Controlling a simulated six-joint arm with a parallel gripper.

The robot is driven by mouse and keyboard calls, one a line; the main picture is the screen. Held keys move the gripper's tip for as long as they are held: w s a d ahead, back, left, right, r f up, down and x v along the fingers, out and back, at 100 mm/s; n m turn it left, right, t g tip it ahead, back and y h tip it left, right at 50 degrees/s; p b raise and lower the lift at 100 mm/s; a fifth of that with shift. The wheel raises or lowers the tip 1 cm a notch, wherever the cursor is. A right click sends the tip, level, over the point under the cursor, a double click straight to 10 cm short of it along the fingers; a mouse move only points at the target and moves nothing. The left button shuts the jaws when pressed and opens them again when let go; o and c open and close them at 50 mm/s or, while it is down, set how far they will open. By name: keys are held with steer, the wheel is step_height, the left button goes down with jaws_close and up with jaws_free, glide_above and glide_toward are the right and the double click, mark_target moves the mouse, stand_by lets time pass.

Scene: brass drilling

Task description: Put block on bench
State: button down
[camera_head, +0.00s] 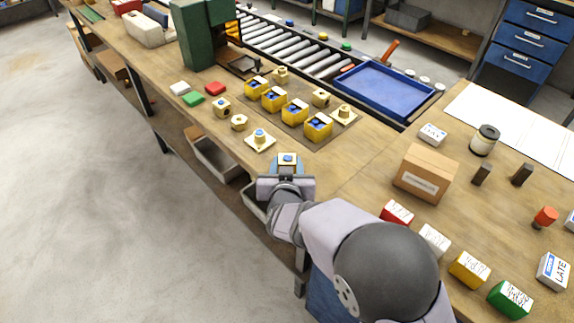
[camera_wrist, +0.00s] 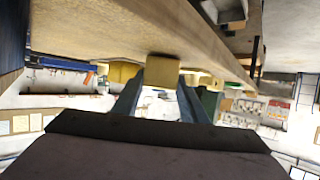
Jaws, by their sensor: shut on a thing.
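My gripper (camera_head: 287,166) is at the front edge of the wooden bench (camera_head: 355,165), low in the middle of the head view. I cannot tell whether the block touches the bench. Several yellow blocks with blue tops (camera_head: 295,111) stand in a row on a dark mat behind it.
Brass pieces on square bases (camera_head: 260,140) stand just behind the gripper. A green machine (camera_head: 205,35) is at the back left, a blue tray (camera_head: 385,88) at the back. A cardboard box (camera_head: 425,173) and coloured blocks (camera_head: 469,268) are on the right. Bare bench lies between.

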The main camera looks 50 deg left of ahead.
steer(key=shift+f, duration=0.1)
stand_by(0.3)
steer(key=c, duration=1.1)
jaws_free()
steer(key=shift+f, duration=0.15)
steer(key=shift+r, duration=0.2)
steer(key=v, duration=1.2)
steer(key=shift+d+f+b, duration=0.1)
steer(key=shift+f+b, duration=0.05)
steer(key=shift+b, duration=0.15)
steer(key=shift+f, duration=0.1)
